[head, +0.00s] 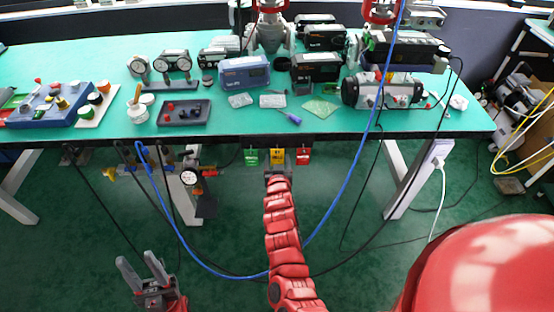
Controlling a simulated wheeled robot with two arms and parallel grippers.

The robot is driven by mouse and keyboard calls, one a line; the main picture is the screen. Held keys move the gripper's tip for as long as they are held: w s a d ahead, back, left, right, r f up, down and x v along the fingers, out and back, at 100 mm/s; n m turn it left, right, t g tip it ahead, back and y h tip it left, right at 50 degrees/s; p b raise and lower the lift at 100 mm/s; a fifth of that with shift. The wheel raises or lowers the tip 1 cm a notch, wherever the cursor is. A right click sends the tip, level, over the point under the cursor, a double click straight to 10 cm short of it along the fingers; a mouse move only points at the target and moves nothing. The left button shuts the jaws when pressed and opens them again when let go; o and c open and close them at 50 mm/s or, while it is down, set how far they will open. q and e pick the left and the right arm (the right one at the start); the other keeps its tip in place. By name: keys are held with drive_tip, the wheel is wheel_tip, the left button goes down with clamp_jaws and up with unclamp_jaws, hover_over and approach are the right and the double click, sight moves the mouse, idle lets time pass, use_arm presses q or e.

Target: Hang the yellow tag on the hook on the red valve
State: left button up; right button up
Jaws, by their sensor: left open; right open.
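The yellow tag (277,155) hangs at the table's front edge, between a green tag (251,157) and a red tag (303,157). My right gripper (278,170) is open at the lower end of the yellow tag; I cannot tell whether its fingers are around the tag or just below it. My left gripper (141,272) is open and empty above the floor at the lower left. Two red valve parts show at the top edge, one at the middle (271,6) and one to its right (381,12). Both are cut off by the frame, and I cannot make out a hook.
The green table (225,120) holds several positioners, gauges and a dark tray (184,112) along its length. A blue hose (345,185) loops down in front of the table near my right arm. A pressure gauge (189,177) with fittings hangs below the edge at left.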

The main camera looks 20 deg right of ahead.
sight(277, 160)
drive_tip(key=c, duration=1.1)
drive_tip(key=shift+o, duration=0.2)
drive_tip(key=shift+r+p, duration=0.3)
drive_tip(key=shift+r, duration=0.3)
drive_tip(key=shift+s+a, duration=0.1)
drive_tip(key=shift+s, duration=0.05)
drive_tip(key=shift+p+v, duration=0.35)
drive_tip(key=shift+v, duration=0.55)
drive_tip(key=shift+s+a+f+p, duration=0.1)
drive_tip(key=shift+s+a+p, duration=0.1)
drive_tip(key=shift+s, duration=0.55)
drive_tip(key=shift+s+a+f+p, duration=0.1)
drive_tip(key=shift+s+a, duration=0.1)
drive_tip(key=shift+s, duration=0.5)
